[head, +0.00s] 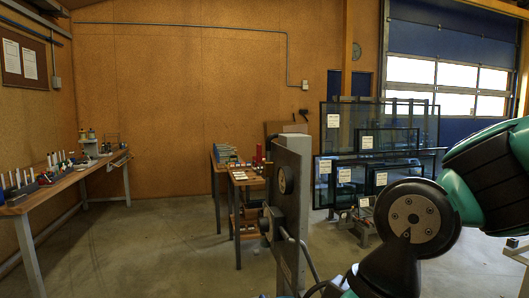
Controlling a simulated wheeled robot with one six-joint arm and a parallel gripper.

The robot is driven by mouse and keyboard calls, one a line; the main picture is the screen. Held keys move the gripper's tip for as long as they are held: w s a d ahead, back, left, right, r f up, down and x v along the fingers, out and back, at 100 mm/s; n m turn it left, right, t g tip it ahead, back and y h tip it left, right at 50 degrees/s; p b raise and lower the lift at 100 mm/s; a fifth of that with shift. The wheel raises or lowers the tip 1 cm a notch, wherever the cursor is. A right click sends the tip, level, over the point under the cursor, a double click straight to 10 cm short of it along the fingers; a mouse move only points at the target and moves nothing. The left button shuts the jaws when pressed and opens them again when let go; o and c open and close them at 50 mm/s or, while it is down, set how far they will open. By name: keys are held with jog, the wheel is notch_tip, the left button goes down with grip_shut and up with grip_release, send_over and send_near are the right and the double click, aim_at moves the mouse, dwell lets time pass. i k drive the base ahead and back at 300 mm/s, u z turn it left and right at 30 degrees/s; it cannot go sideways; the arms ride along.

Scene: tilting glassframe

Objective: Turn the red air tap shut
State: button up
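I cannot make out the red air tap for certain in the head view. A small red upright item (259,153) stands on the wooden bench behind the grey post, too small to identify. The grey post (292,190) stands in the middle, with round dark fittings and a bent grey rod or pipe on its side. My arm's teal and black links fill the lower right. My gripper is outside the picture, so its opening and any hold are not shown.
A long wooden workbench (72,180) with bottles and small tools runs along the left wall. A smaller bench (240,178) stands behind the post. Dark-framed glass panes (385,140) with white labels lean at the back right. The floor (150,240) between left bench and post is clear.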

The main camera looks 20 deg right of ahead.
aim_at(260, 168)
jog(key=u, duration=0.5)
jog(key=k, duration=0.55)
jog(key=u, duration=0.8)
jog(key=i, duration=1.95)
jog(key=z, duration=0.95)
jog(key=i, duration=0.8)
jog(key=z, duration=0.5)
